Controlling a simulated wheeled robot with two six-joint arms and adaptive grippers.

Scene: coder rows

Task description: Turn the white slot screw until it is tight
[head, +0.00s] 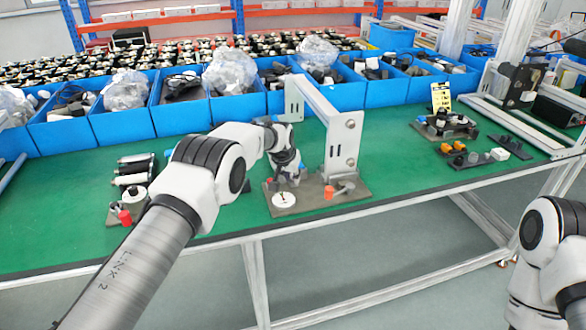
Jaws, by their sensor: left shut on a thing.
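A small brown base plate (345,197) lies on the green table near its front edge. A round white disc with a dark mark (283,200), which looks like the white slot screw, sits at the plate's front left. My left gripper (288,178) points down over the plate, just behind the disc in the picture. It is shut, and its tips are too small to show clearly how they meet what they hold. My right gripper is out of view; only part of my right arm shows at the lower right.
A grey metal bracket (341,140) stands on the plate right of my left gripper. A red knob (329,192) is in front of it. Blue bins (183,118) line the table's back. Other small fixtures (445,127) stand at the right. Green table (400,170) is clear between.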

